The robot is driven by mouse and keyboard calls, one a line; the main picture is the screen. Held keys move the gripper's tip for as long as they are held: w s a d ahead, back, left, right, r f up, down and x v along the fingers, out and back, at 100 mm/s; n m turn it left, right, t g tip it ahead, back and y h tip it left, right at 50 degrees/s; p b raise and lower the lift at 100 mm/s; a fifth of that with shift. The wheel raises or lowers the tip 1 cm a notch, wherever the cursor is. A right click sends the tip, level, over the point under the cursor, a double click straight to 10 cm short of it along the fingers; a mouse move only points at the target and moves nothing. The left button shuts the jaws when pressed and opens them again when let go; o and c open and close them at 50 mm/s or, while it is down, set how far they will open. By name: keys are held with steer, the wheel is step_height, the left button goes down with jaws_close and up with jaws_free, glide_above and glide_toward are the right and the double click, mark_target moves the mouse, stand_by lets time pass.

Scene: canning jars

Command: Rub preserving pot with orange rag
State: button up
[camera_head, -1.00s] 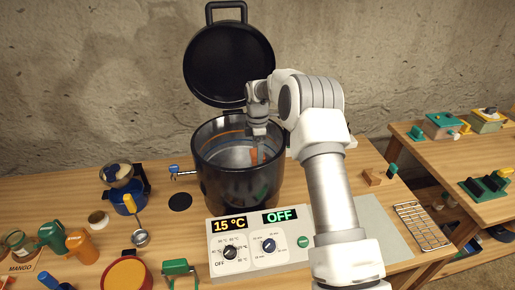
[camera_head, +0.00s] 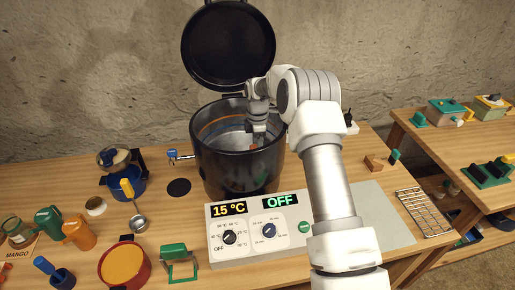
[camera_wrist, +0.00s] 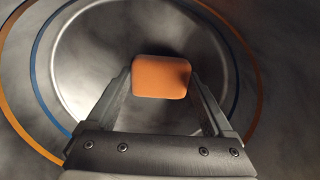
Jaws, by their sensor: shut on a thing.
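The preserving pot (camera_head: 238,165) is a large black vessel with its lid (camera_head: 229,45) standing open behind it. Its grey inside has orange and blue rings, which show in the wrist view as curved bands (camera_wrist: 38,75). My gripper (camera_head: 257,133) reaches down into the pot. In the wrist view my gripper (camera_wrist: 163,95) is shut on the orange rag (camera_wrist: 161,77), a small rounded orange block between the fingertips. The rag is over the pot's inner floor; I cannot tell whether it touches. In the head view the rag is mostly hidden by the gripper and rim.
The control panel (camera_head: 259,228) in front of the pot reads 15 °C and OFF. A ladle (camera_head: 137,215), a red pot (camera_head: 124,263) and a green-handled tool (camera_head: 177,258) stand at the left. A wire rack (camera_head: 424,212) lies at the right.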

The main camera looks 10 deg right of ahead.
steer(key=shift+f+b, duration=0.5)
steer(key=shift+f, duration=0.3)
steer(key=shift+a, duration=0.15)
steer(key=shift+a+r, duration=0.15)
steer(key=shift+a, duration=1.45)
steer(key=shift+f, duration=0.2)
steer(key=shift+d+f+b, duration=0.1)
steer(key=shift+d+b, duration=0.2)
steer(key=shift+d, duration=1.45)
steer(key=shift+r+p, duration=1.7)
steer(key=shift+r, duration=1.35)
steer(key=shift+r, duration=0.1)
